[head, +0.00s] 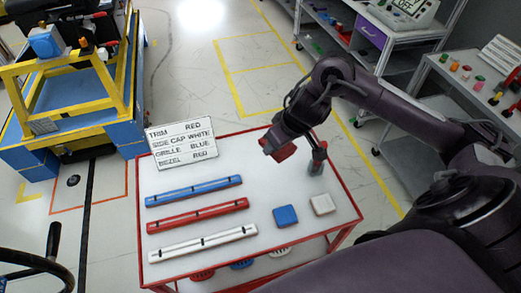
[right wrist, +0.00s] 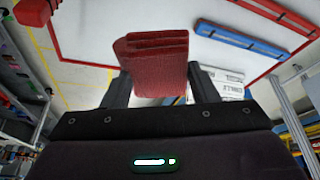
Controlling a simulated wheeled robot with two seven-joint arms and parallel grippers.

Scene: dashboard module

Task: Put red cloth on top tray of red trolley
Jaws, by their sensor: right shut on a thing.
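The red cloth (head: 283,152) is a small folded pad in my right gripper (head: 275,146), above the back part of the red trolley's white top tray (head: 215,265). In the right wrist view the red cloth (right wrist: 158,68) is pinched between the two dark fingers of my right gripper (right wrist: 160,90), its folded edge facing the tray. The tray shows beyond the cloth, with a gap that I cannot measure. My left gripper is not in view.
A sign (head: 182,144) stands at the back left. The tray's front middle is clear.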

